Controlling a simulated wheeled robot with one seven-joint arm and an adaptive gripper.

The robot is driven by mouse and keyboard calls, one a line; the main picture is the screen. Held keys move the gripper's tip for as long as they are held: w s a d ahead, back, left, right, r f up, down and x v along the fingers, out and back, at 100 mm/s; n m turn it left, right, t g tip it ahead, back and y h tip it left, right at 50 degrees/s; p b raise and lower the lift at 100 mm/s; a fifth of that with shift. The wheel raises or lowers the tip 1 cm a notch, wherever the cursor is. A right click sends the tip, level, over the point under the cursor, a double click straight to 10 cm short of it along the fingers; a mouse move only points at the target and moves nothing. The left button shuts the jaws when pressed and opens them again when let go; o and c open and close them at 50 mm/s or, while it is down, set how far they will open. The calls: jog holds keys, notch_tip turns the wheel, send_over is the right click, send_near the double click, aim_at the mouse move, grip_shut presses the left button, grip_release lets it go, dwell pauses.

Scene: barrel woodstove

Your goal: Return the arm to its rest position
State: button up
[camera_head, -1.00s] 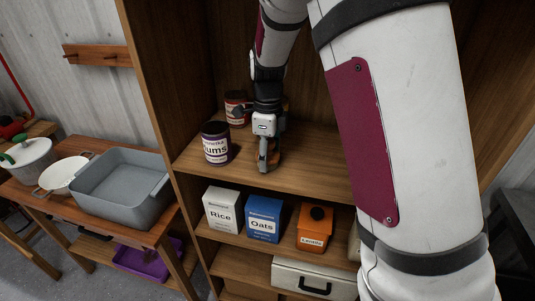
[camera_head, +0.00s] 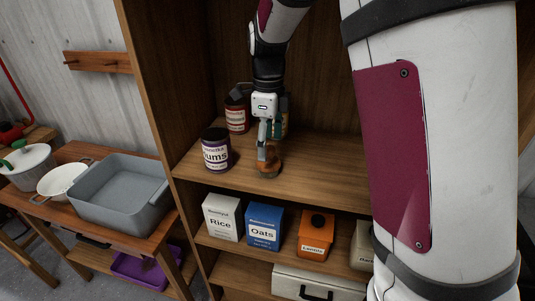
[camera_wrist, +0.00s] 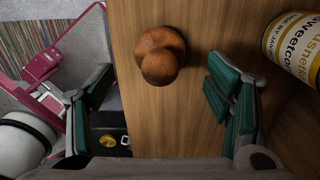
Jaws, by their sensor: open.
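My gripper (camera_head: 264,140) is over the upper shelf of the wooden cabinet, its arm reaching in from above. In the wrist view my gripper (camera_wrist: 160,88) has its two teal-padded fingers spread wide, with nothing between them. A rounded brown wooden object (camera_head: 269,168) stands on the shelf just below the fingers in the head view. In the wrist view the brown object (camera_wrist: 158,55) lies beyond the fingertips, apart from both fingers. My large white and maroon arm link hides the right part of the cabinet in the head view.
A plums jar (camera_head: 216,150) stands left of my gripper, and a red-labelled jar (camera_head: 236,115) behind it. A sweetcorn can (camera_wrist: 296,42) is at the wrist view's right. Rice (camera_head: 221,218), oats (camera_head: 264,226) and lentils (camera_head: 316,234) stand on the shelf below. A grey bin (camera_head: 121,205) is left.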

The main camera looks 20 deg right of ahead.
jog(key=shift+r, duration=0.65)
jog(key=shift+s+r, duration=0.1)
jog(key=s+r+n+t+p, duration=0.25)
jog(key=s+r+n, duration=0.45)
jog(key=s, duration=0.4)
jog(key=s+r+n+t+p, duration=0.1)
jog(key=s+r+n+p, duration=0.3)
jog(key=s+n, duration=0.6)
jog(key=s+r+n+t+p, duration=0.1)
jog(key=s+r+n+t, duration=0.1)
jog(key=s+r+n, duration=0.75)
notch_tip(320, 180, down, 7)
jog(key=w+m+b, duration=0.1)
jog(key=w+b, duration=0.1)
jog(key=b, duration=0.2)
jog(key=shift+w+f+m, duration=0.15)
jog(key=shift+f+m, duration=0.05)
jog(key=shift+m, duration=0.15)
